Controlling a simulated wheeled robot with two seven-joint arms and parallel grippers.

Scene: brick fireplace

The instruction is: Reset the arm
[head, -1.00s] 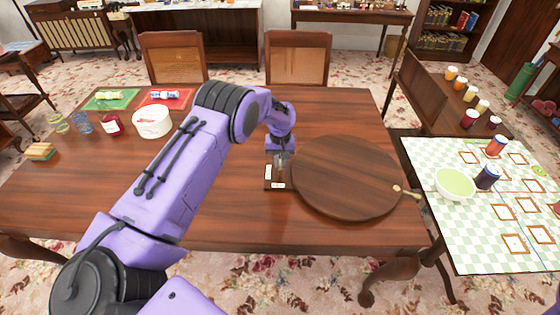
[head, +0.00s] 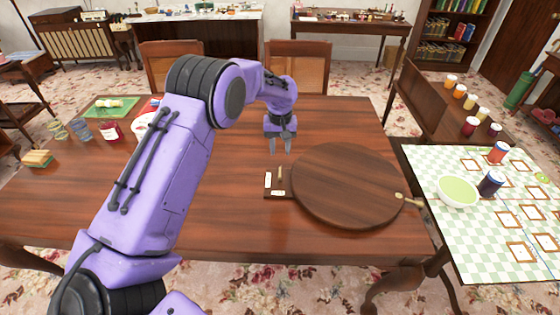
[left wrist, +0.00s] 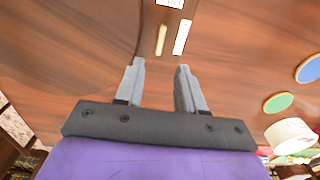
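My left gripper (head: 281,150) is raised above the wooden table (head: 215,215). Its two fingers are apart with nothing between them, as the left wrist view also shows (left wrist: 160,78). A small dark wooden holder (head: 278,192) with white labels lies on the table below and in front of the fingers. It shows at the top of the left wrist view (left wrist: 161,42), beyond the fingertips. A round wooden board (head: 348,187) lies just right of the holder. My right gripper is not in view.
Left on the table are a red jar (head: 112,130), glasses, a sponge stack (head: 38,158) and a green mat (head: 103,113). My arm partly hides a white tub. At right, a checked cloth table holds a green bowl (head: 457,191) and cans.

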